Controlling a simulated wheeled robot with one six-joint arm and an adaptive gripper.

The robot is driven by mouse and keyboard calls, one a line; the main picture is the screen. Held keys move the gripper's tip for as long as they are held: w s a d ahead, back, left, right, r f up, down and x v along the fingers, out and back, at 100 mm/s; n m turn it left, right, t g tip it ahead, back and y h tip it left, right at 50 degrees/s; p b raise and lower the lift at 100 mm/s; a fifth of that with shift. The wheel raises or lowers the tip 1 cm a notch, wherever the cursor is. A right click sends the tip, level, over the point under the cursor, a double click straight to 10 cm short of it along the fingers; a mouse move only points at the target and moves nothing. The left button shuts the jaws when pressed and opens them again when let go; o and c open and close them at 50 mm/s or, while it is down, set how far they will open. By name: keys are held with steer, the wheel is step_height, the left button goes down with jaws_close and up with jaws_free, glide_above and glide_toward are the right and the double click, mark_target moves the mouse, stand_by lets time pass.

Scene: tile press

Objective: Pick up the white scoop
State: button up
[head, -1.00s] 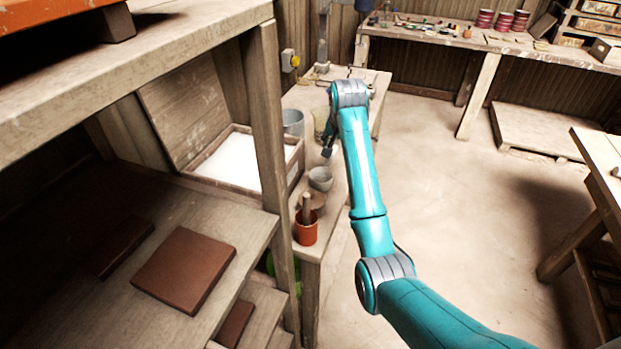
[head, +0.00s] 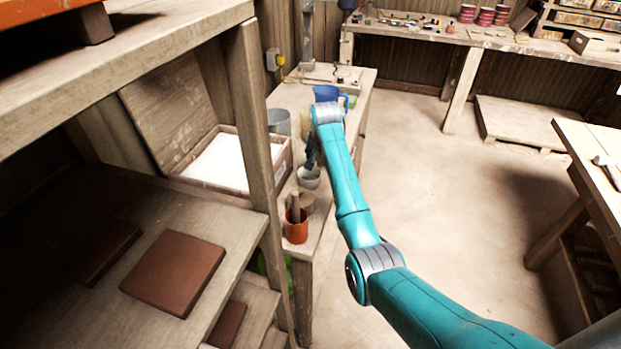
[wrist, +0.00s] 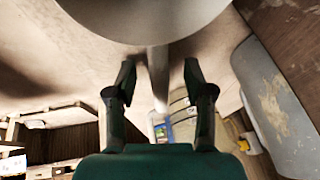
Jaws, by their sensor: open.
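A pale grey-white scoop-like thing fills the top of the wrist view, with a wide round bowl (wrist: 145,18) and a straight handle (wrist: 158,75) running down from it. My gripper (wrist: 160,75) is open, with one finger on each side of that handle and gaps visible on both sides. In the head view my gripper (head: 310,152) points down over the narrow bench, just above a small grey round vessel (head: 309,178). I cannot tell for sure whether this vessel is the scoop's bowl. The arm hides part of the bench behind.
A wooden bin of white powder (head: 222,160) stands left of the gripper, behind a shelf post (head: 250,120). A terracotta pot (head: 296,228) is in front; a grey canister (head: 279,121) and blue jug (head: 327,93) stand behind.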

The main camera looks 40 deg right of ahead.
jaws_close()
stand_by(0.3)
step_height(320, 180, up, 10)
steer(key=shift+f, duration=0.1)
stand_by(0.4)
